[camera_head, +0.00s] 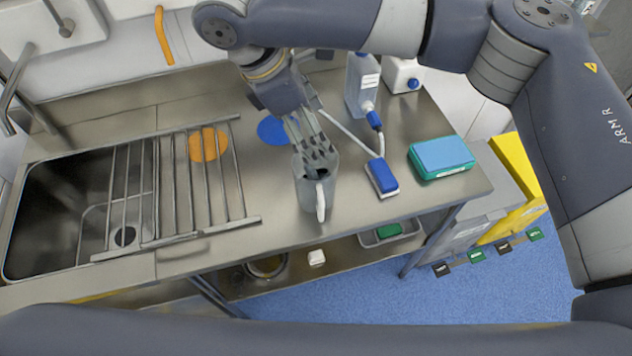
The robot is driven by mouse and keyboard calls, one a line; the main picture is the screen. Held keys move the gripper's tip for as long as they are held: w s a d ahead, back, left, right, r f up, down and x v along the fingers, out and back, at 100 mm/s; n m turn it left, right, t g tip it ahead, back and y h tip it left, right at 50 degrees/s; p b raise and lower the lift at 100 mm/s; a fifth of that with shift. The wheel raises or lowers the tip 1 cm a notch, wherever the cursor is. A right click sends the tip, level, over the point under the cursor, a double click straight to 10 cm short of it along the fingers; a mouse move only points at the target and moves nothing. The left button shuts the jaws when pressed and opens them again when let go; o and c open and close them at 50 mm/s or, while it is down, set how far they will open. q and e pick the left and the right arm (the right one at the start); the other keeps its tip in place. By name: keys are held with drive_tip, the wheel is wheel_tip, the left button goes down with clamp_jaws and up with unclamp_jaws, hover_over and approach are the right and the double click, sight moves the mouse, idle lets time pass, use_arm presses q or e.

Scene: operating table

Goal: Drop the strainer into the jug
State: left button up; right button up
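The grey jug (306,196), with a pale handle on its front side, stands upright on the steel worktop near the middle. My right gripper (318,160) reaches down from above, with its fingers at the jug's mouth. Its fingers and the dark mouth overlap, so I cannot tell whether it is open or shut, or whether it holds anything. I cannot make out the strainer; it may be hidden by the fingers or inside the jug. My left gripper is not in view.
Right of the jug lie a blue-and-white brush (382,177) and a blue-green sponge pack (442,157). A bottle (362,82) stands behind. A blue disc (274,131) lies behind the jug. A wire rack (180,192) and sink (62,215) are left.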

drive_tip(key=v, duration=0.8)
drive_tip(key=shift+a+r, duration=0.15)
